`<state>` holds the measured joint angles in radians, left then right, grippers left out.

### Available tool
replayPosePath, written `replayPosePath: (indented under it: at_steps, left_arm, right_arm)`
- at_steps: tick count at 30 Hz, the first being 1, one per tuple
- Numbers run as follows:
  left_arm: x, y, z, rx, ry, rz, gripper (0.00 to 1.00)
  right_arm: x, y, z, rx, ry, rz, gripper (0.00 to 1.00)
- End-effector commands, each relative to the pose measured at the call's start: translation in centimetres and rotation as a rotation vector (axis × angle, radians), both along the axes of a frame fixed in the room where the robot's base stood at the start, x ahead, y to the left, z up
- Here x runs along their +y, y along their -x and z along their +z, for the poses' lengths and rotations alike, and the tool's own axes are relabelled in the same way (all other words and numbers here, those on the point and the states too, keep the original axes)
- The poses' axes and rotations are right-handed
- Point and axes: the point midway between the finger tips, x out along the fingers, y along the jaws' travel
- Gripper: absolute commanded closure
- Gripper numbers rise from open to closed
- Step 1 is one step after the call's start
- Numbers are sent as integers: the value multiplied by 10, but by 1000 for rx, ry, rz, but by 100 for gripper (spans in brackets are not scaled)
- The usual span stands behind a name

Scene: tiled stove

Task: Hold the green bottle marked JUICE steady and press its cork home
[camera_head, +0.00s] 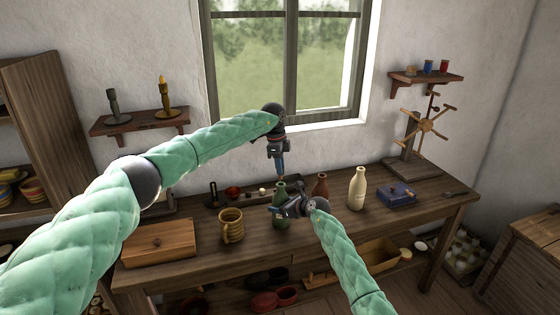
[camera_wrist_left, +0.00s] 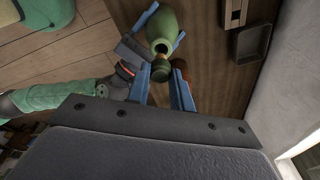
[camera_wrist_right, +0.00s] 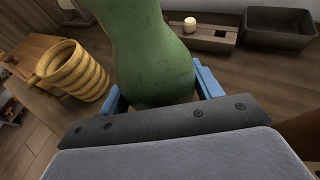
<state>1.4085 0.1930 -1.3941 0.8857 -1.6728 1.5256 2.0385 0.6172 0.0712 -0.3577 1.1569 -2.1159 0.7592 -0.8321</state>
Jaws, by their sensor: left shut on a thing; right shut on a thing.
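The green bottle (camera_head: 281,222) stands upright on the wooden workbench; no JUICE lettering is readable. My right gripper (camera_head: 283,212) is shut around its body, and its blue fingers flank the green glass in the right wrist view (camera_wrist_right: 155,60). My left gripper (camera_head: 280,173) points straight down above the bottle's neck. In the left wrist view its fingers (camera_wrist_left: 161,90) are shut on a small olive-brown cork (camera_wrist_left: 160,71). The bottle's dark mouth (camera_wrist_left: 162,48) shows just beyond the cork. I cannot tell whether the cork touches the rim.
A brown bottle (camera_head: 321,188) stands close right of the green one, then a cream bottle (camera_head: 357,190) and a blue box (camera_head: 397,194). A ribbed mug (camera_head: 231,226) and a wooden box (camera_head: 158,243) are on the left. A dark tray (camera_wrist_right: 280,27) lies behind.

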Motion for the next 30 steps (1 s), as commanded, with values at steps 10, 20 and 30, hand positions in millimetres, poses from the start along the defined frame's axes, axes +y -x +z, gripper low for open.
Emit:
replayPosePath:
  at_steps: [10, 20, 30]
  left_arm:
    - [0, 0, -12, -1, 0, 0, 98]
    - [0, 0, -11, -1, 0, 0, 98]
    - [-1, 1, -11, -1, 0, 0, 98]
  right_arm:
    - [0, 0, 0, 1, -1, 0, 77]
    - [0, 0, 0, 1, -1, 0, 77]
    - [0, 0, 0, 1, -1, 0, 77]
